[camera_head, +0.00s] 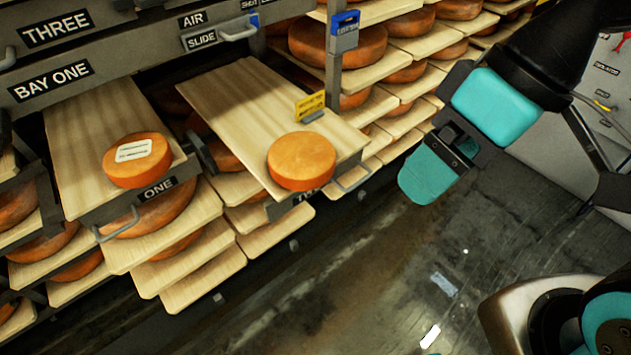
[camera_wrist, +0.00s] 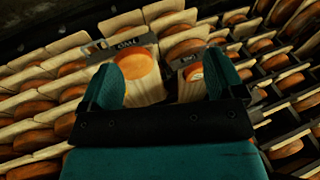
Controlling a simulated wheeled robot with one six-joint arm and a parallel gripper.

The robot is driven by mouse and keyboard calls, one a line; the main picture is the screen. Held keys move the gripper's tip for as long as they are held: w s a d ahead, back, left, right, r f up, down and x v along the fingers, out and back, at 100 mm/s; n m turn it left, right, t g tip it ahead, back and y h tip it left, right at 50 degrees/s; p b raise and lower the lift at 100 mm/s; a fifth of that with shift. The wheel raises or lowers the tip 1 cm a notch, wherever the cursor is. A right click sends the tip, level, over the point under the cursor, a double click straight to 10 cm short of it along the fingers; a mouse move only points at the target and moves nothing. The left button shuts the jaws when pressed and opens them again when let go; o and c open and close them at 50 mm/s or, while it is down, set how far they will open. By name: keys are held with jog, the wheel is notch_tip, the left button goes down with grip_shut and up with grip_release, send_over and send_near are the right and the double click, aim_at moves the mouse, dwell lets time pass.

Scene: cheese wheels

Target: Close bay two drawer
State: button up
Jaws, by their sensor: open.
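The bay two drawer (camera_head: 225,95) is a pale wooden board pulled out from the rack.
The bay one drawer (camera_head: 80,120) is also out, left of bay two, carrying a cheese wheel (camera_head: 137,160) with a white label. Its handle (camera_head: 118,226) sticks out in front. Shelves of cheese fill the rack. The dark floor (camera_head: 380,270) in front is largely clear.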

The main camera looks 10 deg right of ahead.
dwell(0.3)
jog(key=shift+c, duration=1.2)
jog(key=w+f+m+b, duration=0.2)
jog(key=w+f, duration=0.1)
jog(key=w+f+m+t+y+b, duration=0.1)
jog(key=w+f+m, duration=0.1)
jog(key=w+f, duration=0.2)
jog(key=w+f+m+t+b, duration=0.1)
jog(key=w+f+m+b, duration=0.1)
jog(key=w+f, duration=0.1)
jog(key=shift+w+a+f+y+b, duration=0.15)
jog(key=shift+a+f+y+b, duration=0.1)
jog(key=shift+f+y+b, duration=0.25)
grip_shut()
jog(key=m+t+h+b, duration=0.1)
jog(key=m+t+b, duration=0.5)
jog(key=m, duration=0.6)
send_near(349, 164)
jog(key=x, duration=0.5)
jog(key=shift+f, duration=0.45)
jog(key=shift+w+a, duration=0.35)
jog(key=shift+w, duration=0.15)
